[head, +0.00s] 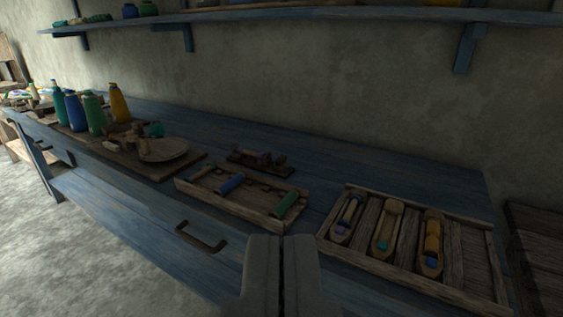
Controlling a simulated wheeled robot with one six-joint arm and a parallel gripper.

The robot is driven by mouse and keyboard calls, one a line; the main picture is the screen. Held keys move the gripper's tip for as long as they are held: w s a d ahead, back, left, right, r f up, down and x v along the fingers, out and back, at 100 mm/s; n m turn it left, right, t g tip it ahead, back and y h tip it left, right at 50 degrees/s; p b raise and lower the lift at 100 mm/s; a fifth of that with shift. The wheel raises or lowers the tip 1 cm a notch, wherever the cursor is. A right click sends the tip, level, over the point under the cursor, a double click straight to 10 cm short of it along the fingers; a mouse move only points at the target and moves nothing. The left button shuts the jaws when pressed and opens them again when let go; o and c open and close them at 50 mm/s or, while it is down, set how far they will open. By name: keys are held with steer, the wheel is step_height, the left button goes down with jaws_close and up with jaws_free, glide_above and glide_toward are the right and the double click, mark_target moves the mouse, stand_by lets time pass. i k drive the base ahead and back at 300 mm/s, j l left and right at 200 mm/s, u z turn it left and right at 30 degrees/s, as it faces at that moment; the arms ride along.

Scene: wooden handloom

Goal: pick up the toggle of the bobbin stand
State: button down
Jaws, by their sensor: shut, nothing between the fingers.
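My gripper (282,240) is at the bottom middle of the view, its two grey fingers together and empty. It is in front of the blue bench, apart from the things on it. A small dark wooden stand (262,164) with a few small parts on it lies on the bench beyond the gripper, slightly left; it may be the bobbin stand. Nearer is a shallow wooden tray (238,206) holding a blue bobbin (231,184) and a green bobbin (285,205). I cannot make out the toggle for certain; the parts are too small and dark.
A wooden tray (336,252) with several boat shuttles is at the right. Blue, green and yellow bottles (93,115) stand on a board at the left, near a round disc (163,150). A drawer handle (201,238) juts from the bench front. A shelf (330,13) runs above.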

mark_target(279, 162)
steer(key=i+l, duration=0.15)
steer(key=i, duration=0.45)
steer(key=i+l+u, duration=0.15)
steer(key=i, duration=0.45)
